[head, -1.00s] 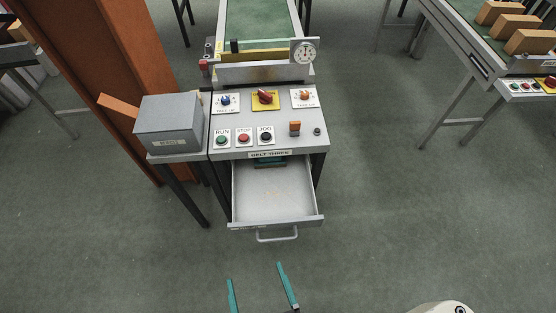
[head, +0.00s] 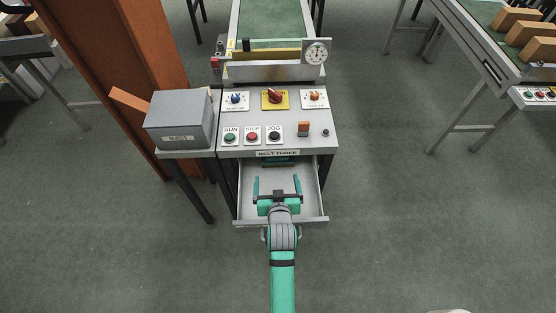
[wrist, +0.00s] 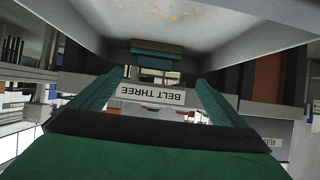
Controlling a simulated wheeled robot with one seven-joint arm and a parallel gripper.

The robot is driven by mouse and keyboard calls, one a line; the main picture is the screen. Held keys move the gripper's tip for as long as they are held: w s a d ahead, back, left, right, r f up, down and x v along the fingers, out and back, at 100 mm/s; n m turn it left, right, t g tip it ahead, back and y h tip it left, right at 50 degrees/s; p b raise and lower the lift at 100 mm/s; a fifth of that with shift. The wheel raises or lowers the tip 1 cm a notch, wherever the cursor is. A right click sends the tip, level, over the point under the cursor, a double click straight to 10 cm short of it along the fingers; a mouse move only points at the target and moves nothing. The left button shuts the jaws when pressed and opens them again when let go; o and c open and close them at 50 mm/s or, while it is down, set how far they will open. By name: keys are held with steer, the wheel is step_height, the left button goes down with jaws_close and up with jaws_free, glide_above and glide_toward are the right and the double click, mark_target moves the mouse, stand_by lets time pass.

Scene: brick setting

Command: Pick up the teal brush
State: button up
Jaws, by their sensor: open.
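The teal brush (head: 278,163) lies at the back of the open drawer (head: 244,219), just under the edge of the console. Only part of it shows in the head view. In the wrist view, which looks upside down, the brush (wrist: 158,47) shows as a dark teal block with a tan band, beyond my fingertips. My gripper (head: 277,183) is over the drawer, fingers apart and pointing toward the back. Nothing is between the fingers. The gripper (wrist: 156,88) is apart from the brush, which lines up roughly with the gap between the fingers.
The console (head: 230,151) with buttons and knobs overhangs the drawer's back and carries a BELT THREE label (head: 278,153). The drawer's side walls flank my gripper. A grey box (head: 178,122) stands on a side stand at the left. The floor at the right is clear.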

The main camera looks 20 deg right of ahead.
mark_target(278, 163)
steer(key=shift+d+r+x, duration=0.25)
steer(key=shift+x, duration=1.95)
steer(key=shift+d+r+x, duration=0.2)
steer(key=shift+r+x, duration=0.05)
steer(key=shift+x, duration=2)
steer(key=shift+d+r+x, duration=0.2)
steer(key=shift+d+x, duration=0.05)
steer(key=shift+x, duration=1.95)
steer(key=shift+w, duration=0.2)
steer(key=c, duration=1.2)
